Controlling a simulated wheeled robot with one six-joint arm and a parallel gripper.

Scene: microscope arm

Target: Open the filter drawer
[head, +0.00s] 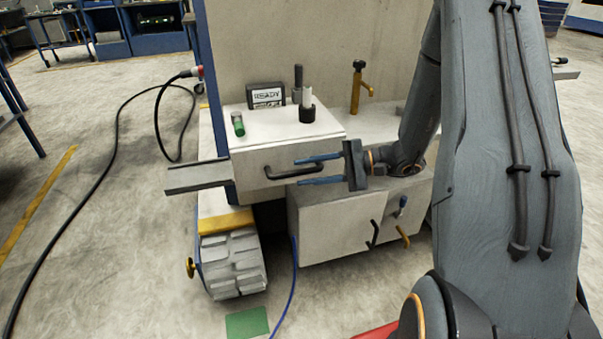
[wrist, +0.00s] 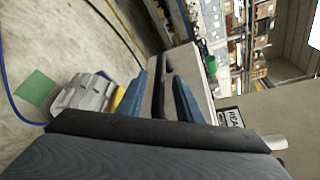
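The filter drawer (head: 255,172) is the pale front below the white top in the head view, with a black bar handle (head: 285,174) across it. I see no clear gap around the drawer front. My gripper (head: 300,170) is at the handle's right part, one blue finger above it and one below. In the wrist view the handle (wrist: 160,85) lies between the two fingers of my gripper (wrist: 158,95), with gaps visible, so the gripper is open around it. The pale drawer front (wrist: 195,72) is just beyond. Whether a finger touches the handle cannot be told.
On the white top stand a READY display (head: 266,95), a green-capped vial (head: 238,124) and a black-and-white cylinder (head: 307,105). A grey ledge (head: 198,177) juts out left. A lower cabinet (head: 335,222) with a black handle sits below. A cable (head: 115,120) crosses the floor.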

